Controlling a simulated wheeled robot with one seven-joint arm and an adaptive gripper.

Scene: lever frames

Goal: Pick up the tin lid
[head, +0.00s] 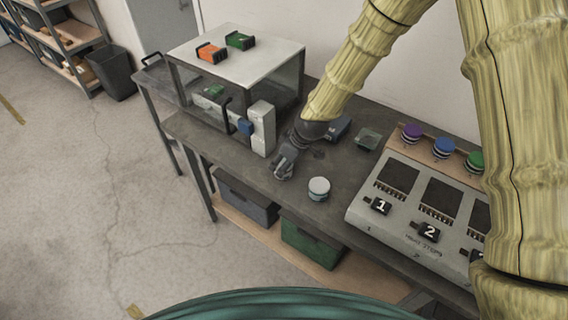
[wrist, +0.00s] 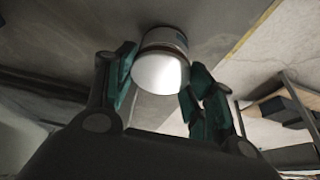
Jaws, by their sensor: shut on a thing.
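A small round tin (head: 319,194) with a pale top stands upright on the dark workbench, right of my gripper in the head view. My gripper (head: 283,170) is low over the bench and tilted downward. A banded cylindrical side (wrist: 165,38) shows behind the bright face. I cannot tell whether the lid touches the tin. In the head view the fingertips are small and what they hold is unclear.
A grey console (head: 415,205) with numbered panels and several coloured knobs stands at the right. A grey-and-white device (head: 262,128) stands left of my gripper. A raised stand (head: 270,52) holds orange and green blocks. The bench's front edge is close to the tin.

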